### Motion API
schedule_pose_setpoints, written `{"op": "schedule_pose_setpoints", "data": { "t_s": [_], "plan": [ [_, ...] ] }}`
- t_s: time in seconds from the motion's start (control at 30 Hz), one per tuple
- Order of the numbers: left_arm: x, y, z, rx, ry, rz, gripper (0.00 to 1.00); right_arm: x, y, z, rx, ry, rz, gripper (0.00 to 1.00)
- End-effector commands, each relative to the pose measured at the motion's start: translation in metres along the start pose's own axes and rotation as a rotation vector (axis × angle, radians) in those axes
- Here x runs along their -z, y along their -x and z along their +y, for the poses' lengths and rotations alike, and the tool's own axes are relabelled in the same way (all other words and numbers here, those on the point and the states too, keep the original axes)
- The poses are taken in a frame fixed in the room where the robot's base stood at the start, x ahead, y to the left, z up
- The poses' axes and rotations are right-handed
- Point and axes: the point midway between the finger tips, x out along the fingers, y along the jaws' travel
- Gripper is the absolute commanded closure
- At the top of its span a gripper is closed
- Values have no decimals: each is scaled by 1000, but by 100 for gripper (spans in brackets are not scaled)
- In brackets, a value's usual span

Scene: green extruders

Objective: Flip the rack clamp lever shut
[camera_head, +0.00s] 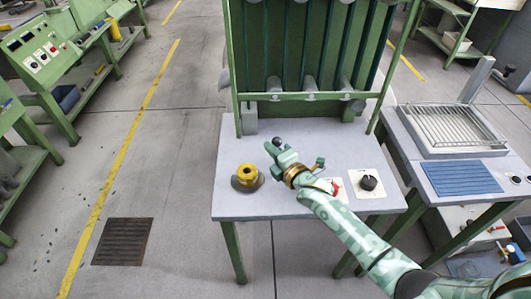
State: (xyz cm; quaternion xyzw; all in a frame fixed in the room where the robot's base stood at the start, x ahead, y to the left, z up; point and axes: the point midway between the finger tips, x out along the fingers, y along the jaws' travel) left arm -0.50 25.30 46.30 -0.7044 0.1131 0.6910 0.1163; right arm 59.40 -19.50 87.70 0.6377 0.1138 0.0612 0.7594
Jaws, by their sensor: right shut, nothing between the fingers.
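My right gripper (276,150) reaches in from the lower right over the grey table (228,205). It is shut and holds nothing. A dark round knob (276,141) shows just beyond its fingertips, close to the foot of the green rack (312,97). It may be the end of the rack clamp lever, but the lever's arm and pivot are hidden or too small to tell. I cannot tell whether the gripper touches the knob or how the lever stands. My left gripper is out of view.
A yellow-topped fitting on a dark base (247,176) stands left of my gripper. A red lever (336,187) and a black dial on a white plate (369,182) lie to the right. A side bench (425,150) with a wire grid adjoins on the right.

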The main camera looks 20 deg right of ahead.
Motion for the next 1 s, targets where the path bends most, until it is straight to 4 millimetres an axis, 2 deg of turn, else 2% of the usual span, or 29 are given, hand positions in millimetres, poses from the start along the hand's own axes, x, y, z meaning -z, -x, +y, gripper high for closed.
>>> {"op": "schedule_pose_setpoints", "data": {
  "t_s": [0.43, 1.0],
  "plan": [
    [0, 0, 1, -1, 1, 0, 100, -2, 1, 0, -5, -9, 0, 100],
    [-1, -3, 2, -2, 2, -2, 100, -11, 6, 3, -60, -102, -1, 100]
  ]
}}
